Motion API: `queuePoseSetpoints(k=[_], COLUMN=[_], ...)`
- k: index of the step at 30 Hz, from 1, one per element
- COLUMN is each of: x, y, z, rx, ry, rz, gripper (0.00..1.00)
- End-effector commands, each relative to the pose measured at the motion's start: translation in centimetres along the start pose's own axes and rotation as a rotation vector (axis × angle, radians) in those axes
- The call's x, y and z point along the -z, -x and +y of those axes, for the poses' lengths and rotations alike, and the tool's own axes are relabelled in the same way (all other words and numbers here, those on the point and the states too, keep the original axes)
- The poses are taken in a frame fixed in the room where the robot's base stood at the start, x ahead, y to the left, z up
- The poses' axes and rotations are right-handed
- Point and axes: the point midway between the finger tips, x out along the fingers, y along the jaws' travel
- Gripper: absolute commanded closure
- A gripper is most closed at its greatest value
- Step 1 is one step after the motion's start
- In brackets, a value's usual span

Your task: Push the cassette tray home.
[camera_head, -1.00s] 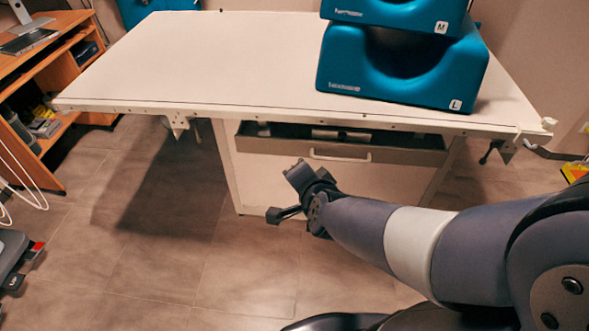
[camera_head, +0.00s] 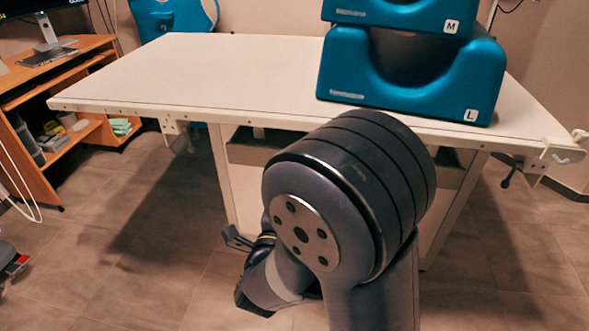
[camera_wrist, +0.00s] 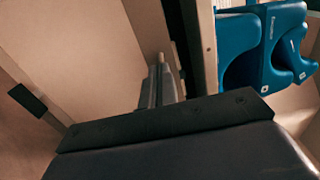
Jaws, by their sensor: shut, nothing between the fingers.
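The cassette tray (camera_head: 250,154) is a grey-brown drawer front under the table top. In the head view my arm covers its middle and its handle; only its ends show, so I cannot tell how far out it stands. I cannot tell whether the fingertips touch anything.
The white table (camera_head: 215,75) spans the view, with clamps at its front corners. Blue cushion blocks (camera_head: 410,75), marked M and L, are stacked on its right half; they also show in the wrist view (camera_wrist: 255,45). A wooden desk (camera_head: 50,110) stands left. Floor is clear left of the cabinet.

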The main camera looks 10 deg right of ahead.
Motion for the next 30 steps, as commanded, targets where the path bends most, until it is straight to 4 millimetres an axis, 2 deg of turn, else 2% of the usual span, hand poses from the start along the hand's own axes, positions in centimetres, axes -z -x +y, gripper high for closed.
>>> queuePoseSetpoints(k=[12, 18, 24, 30], x=[0.2, 0.1, 0.0, 0.0], y=[-7.7, -10.9, -12.3, -12.5], z=[0.1, 0.1, 0.1, 0.0], rx=[0.000, 0.000, -0.001, -0.002], ry=[0.001, 0.001, 0.002, 0.002], rz=[0.005, 0.002, -0.001, -0.002], gripper=[1.00, 1.00, 1.00, 1.00])
